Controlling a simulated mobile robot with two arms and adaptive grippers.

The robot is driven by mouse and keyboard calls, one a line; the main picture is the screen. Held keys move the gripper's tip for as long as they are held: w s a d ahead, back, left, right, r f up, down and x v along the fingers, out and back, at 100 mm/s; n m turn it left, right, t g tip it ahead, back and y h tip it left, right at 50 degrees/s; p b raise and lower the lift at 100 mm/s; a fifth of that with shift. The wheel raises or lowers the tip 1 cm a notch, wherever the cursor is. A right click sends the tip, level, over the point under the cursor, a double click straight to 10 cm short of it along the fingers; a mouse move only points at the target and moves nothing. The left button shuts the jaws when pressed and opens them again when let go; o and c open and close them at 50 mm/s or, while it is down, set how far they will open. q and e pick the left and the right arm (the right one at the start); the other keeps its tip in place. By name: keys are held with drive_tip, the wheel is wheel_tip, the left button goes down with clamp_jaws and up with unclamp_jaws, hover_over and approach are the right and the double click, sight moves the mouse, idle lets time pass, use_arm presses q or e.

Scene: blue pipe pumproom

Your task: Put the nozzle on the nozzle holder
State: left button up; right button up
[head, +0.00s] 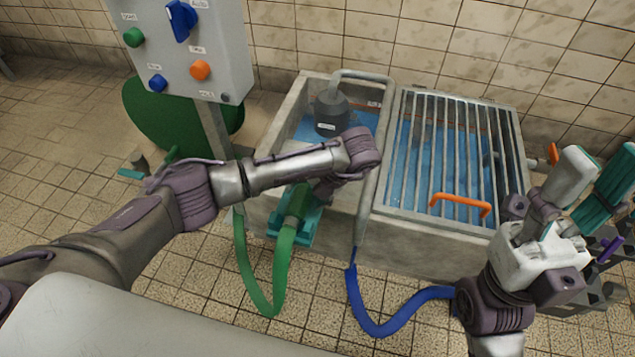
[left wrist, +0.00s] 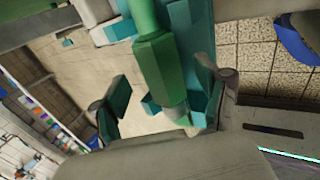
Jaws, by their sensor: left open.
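The green nozzle (head: 297,204) is at the front wall of the concrete tank, at the teal nozzle holder (head: 312,225). A green hose (head: 281,265) hangs from it in a loop. In the left wrist view the nozzle (left wrist: 160,70) lies along the teal holder (left wrist: 200,40); I cannot tell how firmly it is seated. My left gripper (left wrist: 165,98) is open, its fingers on either side of the nozzle, with a clear gap on the left side. In the head view my left wrist partly hides gripper and nozzle. My right gripper (head: 592,182) is open and empty at the right.
The tank (head: 270,160) holds a dark pump (head: 331,112) and blue water. A metal grate (head: 455,140) with an orange handle (head: 460,206) covers its right part. A blue hose (head: 385,325) lies on the floor in front. A control box (head: 185,45) stands at the back left.

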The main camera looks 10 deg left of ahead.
use_arm(q)
drive_tip(key=v, duration=1)
drive_tip(key=shift+r, duration=0.15)
drive_tip(key=shift+d, duration=0.1)
